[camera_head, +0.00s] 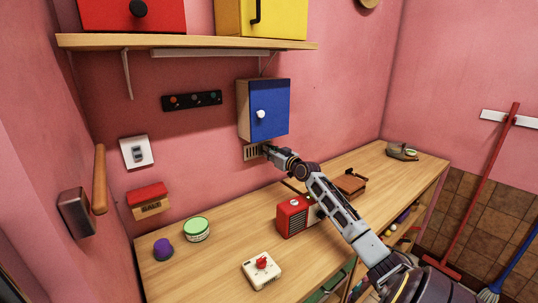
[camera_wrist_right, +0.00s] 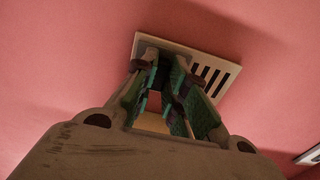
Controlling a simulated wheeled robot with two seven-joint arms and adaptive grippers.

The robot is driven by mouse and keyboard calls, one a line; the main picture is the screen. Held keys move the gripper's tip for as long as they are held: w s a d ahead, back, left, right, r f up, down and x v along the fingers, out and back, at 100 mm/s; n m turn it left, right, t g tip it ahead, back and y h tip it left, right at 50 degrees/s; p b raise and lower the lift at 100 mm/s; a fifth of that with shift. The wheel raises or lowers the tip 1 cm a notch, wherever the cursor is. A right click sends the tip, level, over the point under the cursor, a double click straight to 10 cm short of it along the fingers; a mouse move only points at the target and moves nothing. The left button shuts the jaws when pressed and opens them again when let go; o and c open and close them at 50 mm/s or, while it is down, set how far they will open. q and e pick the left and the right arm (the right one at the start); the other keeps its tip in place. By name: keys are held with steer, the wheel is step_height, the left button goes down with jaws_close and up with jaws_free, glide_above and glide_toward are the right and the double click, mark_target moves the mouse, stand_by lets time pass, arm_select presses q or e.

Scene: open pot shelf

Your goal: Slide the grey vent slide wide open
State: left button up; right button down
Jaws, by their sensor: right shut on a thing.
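The grey vent (camera_head: 250,153) is a small pale plate with dark slots, low on the pink back wall under the blue cabinet. In the right wrist view, the vent (camera_wrist_right: 231,73) shows several dark slots beside my fingers; the rest of the plate is behind them. My right gripper (camera_head: 267,150) is at the right part of the vent in the head view. In the wrist view, my right gripper (camera_wrist_right: 167,70) has its fingertips against the plate, shut on the vent slide's grip, which the fingers mostly hide. My left gripper is not in view.
The blue cabinet (camera_head: 263,110) hangs just above my right gripper. Below, the wooden worktop (camera_head: 225,245) carries a red radio (camera_head: 292,217), a green-lidded tin (camera_head: 196,229) and a white box with a red knob (camera_head: 262,270). A shelf (camera_head: 190,41) runs above.

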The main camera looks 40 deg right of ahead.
steer(key=shift+d, duration=0.15)
steer(key=c, duration=1.4)
jaws_free()
steer(key=shift+d, duration=0.15)
steer(key=shift+c, duration=0.2)
steer(key=shift+s, duration=0.2)
steer(key=s, duration=0.7)
steer(key=shift+a, duration=0.45)
steer(key=shift+s, duration=0.1)
steer(key=shift+a, duration=0.1)
